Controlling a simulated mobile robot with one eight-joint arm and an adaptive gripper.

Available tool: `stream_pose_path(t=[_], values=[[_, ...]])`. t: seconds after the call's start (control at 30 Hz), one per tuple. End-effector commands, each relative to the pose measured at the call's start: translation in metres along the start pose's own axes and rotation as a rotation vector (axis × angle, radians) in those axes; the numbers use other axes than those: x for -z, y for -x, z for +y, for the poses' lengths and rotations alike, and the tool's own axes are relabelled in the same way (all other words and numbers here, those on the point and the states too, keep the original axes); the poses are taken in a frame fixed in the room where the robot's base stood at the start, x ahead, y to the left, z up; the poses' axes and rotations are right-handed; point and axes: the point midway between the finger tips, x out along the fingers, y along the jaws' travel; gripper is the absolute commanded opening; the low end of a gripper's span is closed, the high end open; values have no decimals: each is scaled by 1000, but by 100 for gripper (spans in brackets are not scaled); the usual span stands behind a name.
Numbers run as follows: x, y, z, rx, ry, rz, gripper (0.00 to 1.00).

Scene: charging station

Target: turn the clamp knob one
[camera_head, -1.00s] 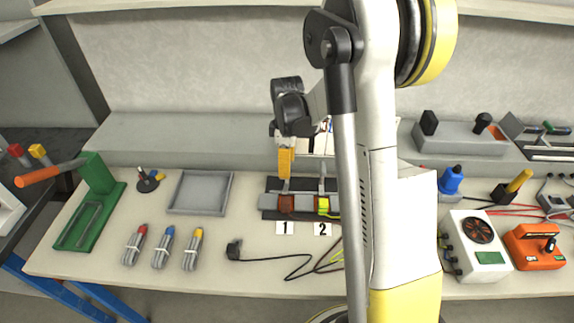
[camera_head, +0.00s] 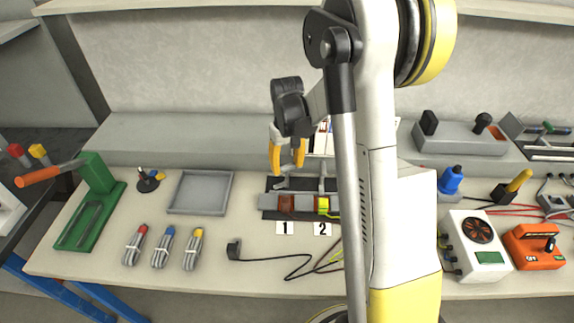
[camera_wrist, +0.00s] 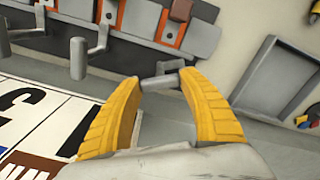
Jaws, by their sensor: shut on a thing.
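Clamp knob one is a grey crank handle (camera_head: 281,183) above the label 1 (camera_head: 284,228) on the clamp block. In the wrist view the crank (camera_wrist: 165,78) lies across between the two fingertips, its bar spanning the gap. My gripper (camera_head: 287,168) has yellow fingers pointing down at it; in the wrist view my gripper (camera_wrist: 166,82) is shut on the crank, with a finger at each end of the bar. The second crank (camera_head: 322,180) stands above label 2 (camera_head: 323,228), and in the wrist view it hangs free at the left (camera_wrist: 88,52).
A grey tray (camera_head: 199,210) lies left of the clamp block, with several cable bundles (camera_head: 163,246) in front. A black cable (camera_head: 275,258) lies on the bench before the labels. My arm hides the bench right of the block.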

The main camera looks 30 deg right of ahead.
Motion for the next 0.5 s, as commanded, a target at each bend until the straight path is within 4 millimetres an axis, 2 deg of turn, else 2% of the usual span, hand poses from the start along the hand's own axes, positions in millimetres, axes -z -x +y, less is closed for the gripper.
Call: stream_pose_path(t=[0.5], values=[[-1, -1, 0, 0, -399, -2, 19]])
